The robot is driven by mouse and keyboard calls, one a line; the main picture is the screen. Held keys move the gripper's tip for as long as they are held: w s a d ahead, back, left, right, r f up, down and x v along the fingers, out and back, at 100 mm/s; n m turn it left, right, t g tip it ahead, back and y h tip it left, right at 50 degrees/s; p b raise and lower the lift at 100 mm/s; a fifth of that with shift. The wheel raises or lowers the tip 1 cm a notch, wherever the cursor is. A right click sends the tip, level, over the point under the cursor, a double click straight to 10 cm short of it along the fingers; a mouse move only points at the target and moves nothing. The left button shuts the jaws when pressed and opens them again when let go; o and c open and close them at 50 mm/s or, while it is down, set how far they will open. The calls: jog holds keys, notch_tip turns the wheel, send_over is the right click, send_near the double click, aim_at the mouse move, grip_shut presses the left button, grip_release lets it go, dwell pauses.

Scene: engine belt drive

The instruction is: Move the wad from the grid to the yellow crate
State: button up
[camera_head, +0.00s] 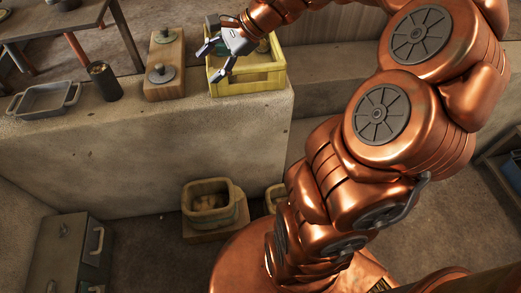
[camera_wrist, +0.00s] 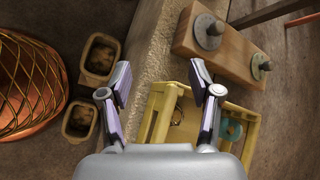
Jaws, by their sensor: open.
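The yellow crate (camera_head: 250,88) stands on the stone ledge, right of the wooden board; the wrist view shows its rim and side (camera_wrist: 160,112) below the jaws. A teal item (camera_wrist: 231,130) and a small dark ring-like item (camera_wrist: 178,117) show inside it. My gripper (camera_head: 211,62) is open above the crate's left side. In the wrist view its fingers (camera_wrist: 160,82) are spread wide, with nothing between them. I cannot make out a wad for certain, nor a grid.
A wooden board with two dark knobs (camera_head: 164,62), a dark cup (camera_head: 104,82) and a grey handled tray (camera_head: 45,100) stand along the ledge to the left. Below, a tan bin (camera_head: 210,205) and a dark metal box (camera_head: 70,255) are on the floor. Some ledge top is bare.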

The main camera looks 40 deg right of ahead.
jog(key=s+a+f+n+g+h, duration=0.1)
jog(key=s+a+f+n+g, duration=0.2)
jog(key=s+a+n, duration=0.4)
jog(key=s+f+n+g+h, duration=0.2)
jog(key=s+n, duration=0.3)
jog(key=s, duration=0.5)
jog(key=s+f+n+g+h, duration=0.2)
jog(key=s+f+n+h, duration=0.2)
jog(key=s, duration=0.7)
jog(key=shift+d+n+g+h, duration=0.3)
jog(key=shift+d+n+g, duration=0.1)
jog(key=shift+n, duration=0.3)
jog(key=s+p+v, duration=0.2)
jog(key=p+v, duration=0.8)
jog(key=v, duration=0.1)
jog(key=s+r+p+v, duration=0.1)
jog(key=s+p+v, duration=0.2)
jog(key=p+v, duration=0.7)
jog(key=shift+s+r+t+p, duration=0.3)
jog(key=shift+r+t+p, duration=0.15)
jog(key=shift+p, duration=0.1)
